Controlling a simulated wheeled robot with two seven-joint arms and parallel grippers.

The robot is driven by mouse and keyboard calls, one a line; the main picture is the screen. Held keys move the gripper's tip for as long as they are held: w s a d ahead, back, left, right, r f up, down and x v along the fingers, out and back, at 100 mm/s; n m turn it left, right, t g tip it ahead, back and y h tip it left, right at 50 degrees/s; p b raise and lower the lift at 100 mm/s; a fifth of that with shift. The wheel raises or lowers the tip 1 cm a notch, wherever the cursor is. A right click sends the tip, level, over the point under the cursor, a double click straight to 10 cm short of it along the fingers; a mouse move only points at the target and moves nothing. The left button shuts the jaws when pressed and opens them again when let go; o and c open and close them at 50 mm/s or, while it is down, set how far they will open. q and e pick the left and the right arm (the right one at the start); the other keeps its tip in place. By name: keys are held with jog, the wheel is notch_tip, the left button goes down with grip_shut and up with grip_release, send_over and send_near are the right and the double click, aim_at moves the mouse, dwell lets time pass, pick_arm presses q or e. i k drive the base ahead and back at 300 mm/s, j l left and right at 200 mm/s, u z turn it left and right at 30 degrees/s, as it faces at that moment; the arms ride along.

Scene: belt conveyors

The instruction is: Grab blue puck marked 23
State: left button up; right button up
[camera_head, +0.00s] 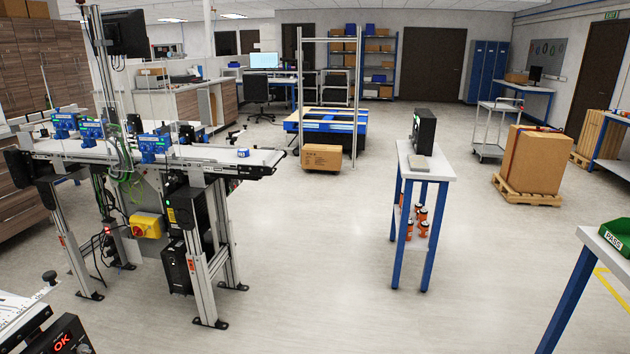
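A small blue puck (243,152) sits on the belt conveyor (215,157) at the left, near the belt's right end. It is too small here for me to read any number on it. Larger blue units stand along the same conveyor to its left. Neither of my grippers shows in the head view.
A narrow table with blue legs (426,166) stands right of centre, with a black device on top. A cardboard box on a pallet (532,160) is at the right. A green PASS tray (616,236) lies on a table at the right edge. The middle floor is clear.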

aim_at(243, 152)
jog(key=i+l+u, duration=0.25)
jog(key=i+u, duration=0.15)
jog(key=i, duration=0.2)
jog(key=i+l+u, duration=0.4)
jog(key=i, duration=0.2)
jog(key=i+z, duration=0.3)
jog(key=i+j+z, duration=0.25)
jog(key=i, duration=0.15)
jog(key=l, duration=0.1)
